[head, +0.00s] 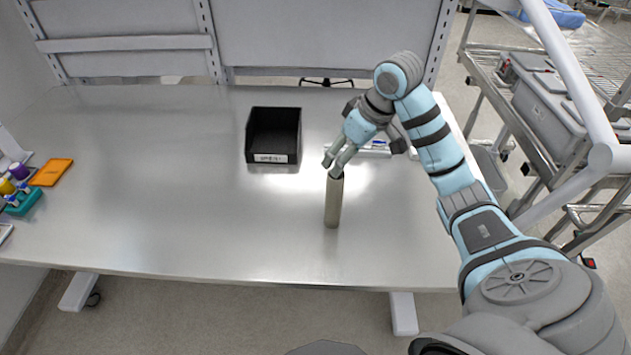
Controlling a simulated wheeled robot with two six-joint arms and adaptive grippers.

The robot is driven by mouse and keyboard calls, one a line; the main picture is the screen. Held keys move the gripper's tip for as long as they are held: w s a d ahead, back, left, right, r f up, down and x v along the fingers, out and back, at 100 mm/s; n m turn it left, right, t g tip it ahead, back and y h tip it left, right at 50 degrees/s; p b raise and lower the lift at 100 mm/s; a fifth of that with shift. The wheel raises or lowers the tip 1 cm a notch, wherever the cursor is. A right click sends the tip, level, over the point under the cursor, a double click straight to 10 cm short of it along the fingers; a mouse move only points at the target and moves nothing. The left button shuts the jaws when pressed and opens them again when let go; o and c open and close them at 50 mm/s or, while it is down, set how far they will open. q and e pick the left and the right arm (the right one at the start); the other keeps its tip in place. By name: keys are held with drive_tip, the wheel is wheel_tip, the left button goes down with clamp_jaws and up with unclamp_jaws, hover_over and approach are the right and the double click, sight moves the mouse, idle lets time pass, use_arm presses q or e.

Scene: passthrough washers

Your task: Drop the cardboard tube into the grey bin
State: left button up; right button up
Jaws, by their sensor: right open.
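The cardboard tube (333,204) stands upright on the steel table, a grey-brown cylinder near the front middle. My right gripper (334,167) is open, its fingertips pointing down at the tube's top end. I cannot tell whether the fingers straddle the rim or only touch or hover over it. A grey bin (488,168) seems to stand on the floor past the table's right edge, partly hidden behind my right arm. A dark, nearly black open bin (272,158) with a white label sits on the table, left of and behind the tube. My left gripper is out of view.
An orange item (52,172) and a teal rack (22,202) with capped tubes lie at the far left. A wire cart (535,150) with grey containers stands right. A white-blue item (374,149) lies behind my gripper.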

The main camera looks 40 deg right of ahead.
sight(342, 181)
drive_tip(key=shift+w+d+f, duration=0.15)
drive_tip(key=shift+w, duration=0.4)
drive_tip(key=x, duration=0.4)
drive_tip(key=shift+s+b, duration=0.3)
drive_tip(key=shift+s, duration=0.05)
drive_tip(key=f, duration=0.1)
drive_tip(key=s+f, duration=0.2)
drive_tip(key=shift+a+f, duration=0.3)
drive_tip(key=shift+f, duration=0.1)
drive_tip(key=w+f, duration=0.3)
drive_tip(key=shift+a+f+p, duration=0.1)
drive_tip(key=shift+f+p, duration=0.25)
drive_tip(key=shift+p, duration=0.05)
drive_tip(key=shift+w+f, duration=0.45)
drive_tip(key=shift+w, duration=0.2)
drive_tip(key=shift+s+r, duration=0.1)
drive_tip(key=shift+s, duration=0.05)
drive_tip(key=shift+c, duration=0.6)
drive_tip(key=shift+s+r, duration=0.15)
drive_tip(key=shift+s, duration=0.15)
drive_tip(key=c, duration=0.3)
drive_tip(key=shift+s+r, duration=0.15)
drive_tip(key=shift+s, duration=0.2)
drive_tip(key=c, duration=0.6)
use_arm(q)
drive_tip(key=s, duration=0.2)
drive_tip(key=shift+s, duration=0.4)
use_arm(e)
drive_tip(key=shift+w, duration=0.15)
drive_tip(key=shift+c, duration=0.2)
